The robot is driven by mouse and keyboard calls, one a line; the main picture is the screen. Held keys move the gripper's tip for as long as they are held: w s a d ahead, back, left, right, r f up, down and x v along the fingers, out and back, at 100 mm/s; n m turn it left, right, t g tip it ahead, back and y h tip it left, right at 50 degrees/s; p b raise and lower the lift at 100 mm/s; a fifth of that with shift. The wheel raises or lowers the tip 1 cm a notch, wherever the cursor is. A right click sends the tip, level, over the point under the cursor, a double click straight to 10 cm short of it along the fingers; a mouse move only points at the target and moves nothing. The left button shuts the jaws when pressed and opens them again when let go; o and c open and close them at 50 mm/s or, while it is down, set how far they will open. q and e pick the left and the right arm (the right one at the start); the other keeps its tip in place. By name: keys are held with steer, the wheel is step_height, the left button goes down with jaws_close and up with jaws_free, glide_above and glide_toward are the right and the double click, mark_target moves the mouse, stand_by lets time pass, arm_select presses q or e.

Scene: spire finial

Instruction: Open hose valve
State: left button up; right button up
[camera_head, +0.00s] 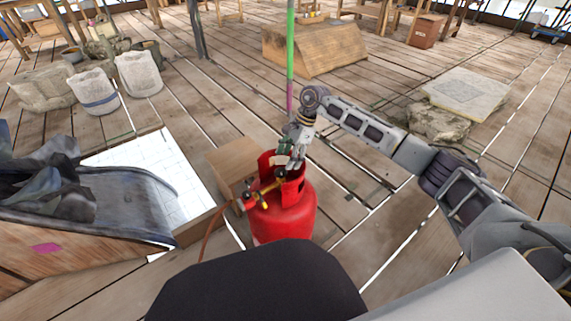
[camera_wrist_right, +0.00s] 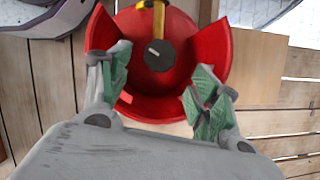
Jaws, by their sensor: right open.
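A red gas cylinder (camera_head: 285,215) stands upright on the plank floor in front of me, with a red collar around its top. A brass regulator (camera_head: 262,190) and hose fitting sit at the collar. In the right wrist view, a dark round valve knob (camera_wrist_right: 160,55) with a light mark sits inside the collar (camera_wrist_right: 205,35), below a yellow-brass stem. My right gripper (camera_head: 288,160) is over the collar's far side. My left gripper is not in view.
A cardboard box (camera_head: 232,160) stands just behind the cylinder. An orange hose (camera_head: 210,232) runs from the regulator down to the left. A wooden-sided container (camera_head: 50,255) with dark sheets is at left. Stone blocks and buckets stand farther back.

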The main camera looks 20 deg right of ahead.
steer(key=v, duration=0.7)
stand_by(0.6)
